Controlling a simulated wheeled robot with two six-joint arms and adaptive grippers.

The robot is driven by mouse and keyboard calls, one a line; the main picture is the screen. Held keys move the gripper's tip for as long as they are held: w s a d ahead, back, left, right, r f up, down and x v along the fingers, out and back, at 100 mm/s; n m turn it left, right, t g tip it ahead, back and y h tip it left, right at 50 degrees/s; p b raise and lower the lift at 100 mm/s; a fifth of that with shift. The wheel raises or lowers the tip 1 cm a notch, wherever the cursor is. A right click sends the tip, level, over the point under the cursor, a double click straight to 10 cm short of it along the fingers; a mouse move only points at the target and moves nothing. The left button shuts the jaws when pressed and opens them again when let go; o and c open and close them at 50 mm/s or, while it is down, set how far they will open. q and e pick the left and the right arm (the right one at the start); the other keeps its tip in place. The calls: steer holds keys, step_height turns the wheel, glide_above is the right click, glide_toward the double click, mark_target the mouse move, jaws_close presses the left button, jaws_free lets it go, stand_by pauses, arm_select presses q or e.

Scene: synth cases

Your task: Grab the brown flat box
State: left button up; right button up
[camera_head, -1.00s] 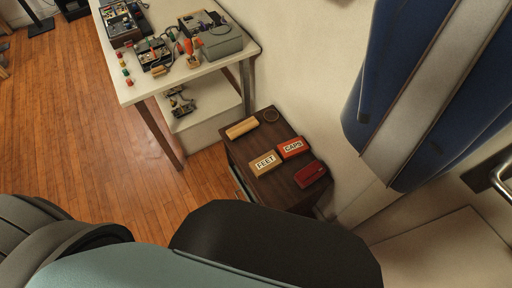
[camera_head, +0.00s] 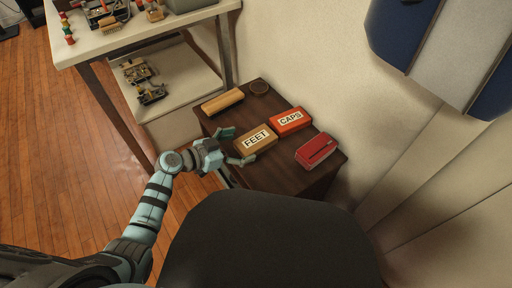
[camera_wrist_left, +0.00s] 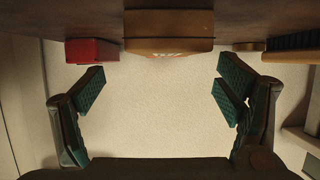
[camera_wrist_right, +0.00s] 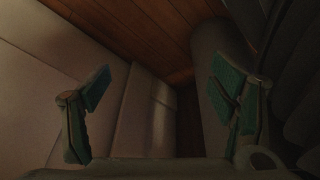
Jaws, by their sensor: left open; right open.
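The brown flat box (camera_head: 258,146), labelled FEET, lies on the dark wooden cabinet top. My left gripper (camera_head: 240,147) is open at the box's near left end, with one finger towards each long side. In the left wrist view, the brown box (camera_wrist_left: 168,30) shows upside down at the top, between and beyond the spread fingers (camera_wrist_left: 161,82); no contact is visible. My right gripper (camera_wrist_right: 158,90) shows only in the right wrist view, open and empty. It is out of the head view.
The dark cabinet (camera_head: 285,175) also holds an orange-red CAPS box (camera_head: 290,124), a red object (camera_head: 316,147) with a dark slot, a long tan block (camera_head: 222,102) and a round dark disc (camera_head: 259,88). A white bench (camera_head: 150,32) stands at the upper left. The wall is close behind.

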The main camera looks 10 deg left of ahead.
mark_target(255, 139)
arm_select(q)
steer(key=b+x, duration=0.1)
steer(key=x, duration=0.2)
steer(key=shift+w+f, duration=0.15)
steer(key=b+x, duration=0.2)
steer(key=x, duration=0.2)
steer(key=shift+w+a, duration=0.1)
steer(key=shift+a, duration=0.1)
steer(key=shift+w, duration=0.1)
steer(key=c, duration=1.3)
arm_select(e)
step_height(255, 139, up, 8)
steer(key=shift+a+n+g, duration=0.3)
steer(key=shift+a+n, duration=0.1)
steer(key=shift+a, duration=0.05)
